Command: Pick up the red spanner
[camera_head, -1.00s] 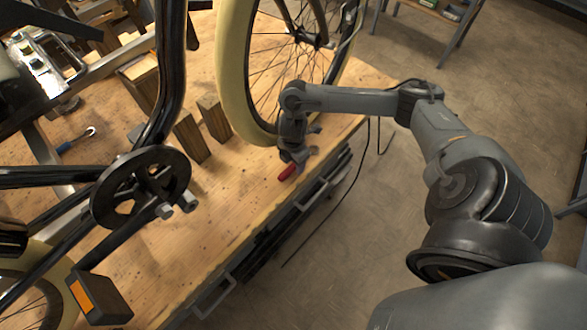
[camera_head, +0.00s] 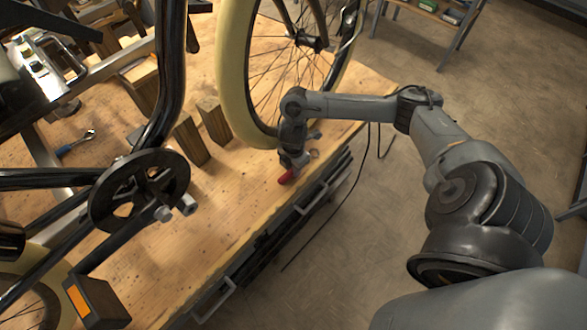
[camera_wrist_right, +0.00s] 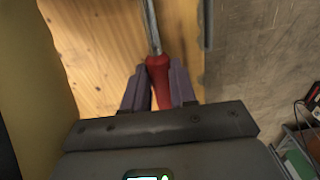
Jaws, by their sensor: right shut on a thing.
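The red spanner has a red handle (camera_head: 288,177) near the front edge of the workbench in the head view. In the right wrist view its red handle (camera_wrist_right: 159,82) lies between the fingers, with a bare metal shaft (camera_wrist_right: 150,25) reaching away over the wood. My right gripper (camera_head: 294,160) is low at the bench edge, below the wheel, and shut on the red handle. The fingers also show in the right wrist view (camera_wrist_right: 158,88), one on each side of the handle. I cannot tell whether the spanner is clear of the bench top. My left gripper is not in view.
The trike's cream-tyred wheel (camera_head: 232,85) stands just behind the right gripper. Wooden blocks (camera_head: 212,119) stand left of it. A blue-handled tool (camera_head: 77,143) lies farther left. The black crank and chainring (camera_head: 137,190) overhang the bench (camera_head: 215,225). Open floor lies right of the bench.

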